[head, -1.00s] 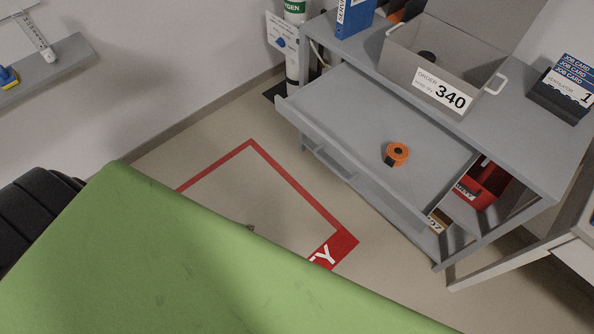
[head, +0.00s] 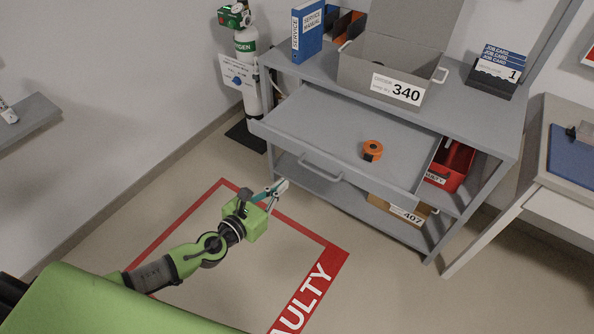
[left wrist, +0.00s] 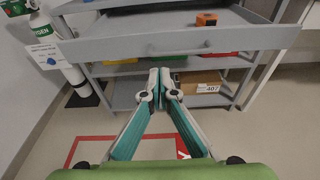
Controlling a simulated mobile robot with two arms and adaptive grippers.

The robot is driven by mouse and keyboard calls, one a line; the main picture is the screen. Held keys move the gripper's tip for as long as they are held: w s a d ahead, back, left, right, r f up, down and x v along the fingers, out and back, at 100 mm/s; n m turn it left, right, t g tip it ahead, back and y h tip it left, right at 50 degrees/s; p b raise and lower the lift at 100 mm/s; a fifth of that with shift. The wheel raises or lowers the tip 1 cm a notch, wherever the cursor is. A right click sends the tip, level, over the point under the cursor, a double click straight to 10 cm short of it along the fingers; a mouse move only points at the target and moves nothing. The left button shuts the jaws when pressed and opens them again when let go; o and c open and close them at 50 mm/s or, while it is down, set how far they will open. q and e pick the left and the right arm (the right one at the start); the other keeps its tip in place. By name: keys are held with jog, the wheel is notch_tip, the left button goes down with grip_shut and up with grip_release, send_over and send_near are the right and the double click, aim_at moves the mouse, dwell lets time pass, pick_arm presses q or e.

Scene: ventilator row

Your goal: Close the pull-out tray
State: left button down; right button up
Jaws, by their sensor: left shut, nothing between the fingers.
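The grey pull-out tray (head: 330,128) stands pulled out of the grey workbench (head: 440,112), with a handle (head: 320,168) on its front. My left gripper (head: 281,186) is shut and empty, in front of the tray and to the left of the handle in the head view. In the left wrist view the tray front (left wrist: 120,47) and its handle (left wrist: 180,49) are ahead of and above the closed fingertips (left wrist: 160,76); they look apart from the tray. My right gripper is not in view.
On the bench top are a grey box marked 340 (head: 385,75), a blue service manual (head: 307,31) and a job card holder (head: 494,78). A red bin (head: 450,165) and a 407 carton (head: 400,209) sit below. An oxygen cylinder (head: 247,85) stands left. The floor in front is clear.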

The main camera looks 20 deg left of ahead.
aim_at(303, 166)
pick_arm(q)
jog(key=x, duration=0.7)
jog(key=shift+w+d+f, duration=0.1)
jog(key=shift+w+d, duration=0.05)
jog(key=shift+w, duration=0.25)
jog(key=shift+w+d+f, duration=0.1)
jog(key=shift+w, duration=0.3)
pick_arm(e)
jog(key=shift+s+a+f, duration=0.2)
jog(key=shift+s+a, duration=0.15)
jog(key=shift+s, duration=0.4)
pick_arm(q)
jog(key=shift+w, duration=0.1)
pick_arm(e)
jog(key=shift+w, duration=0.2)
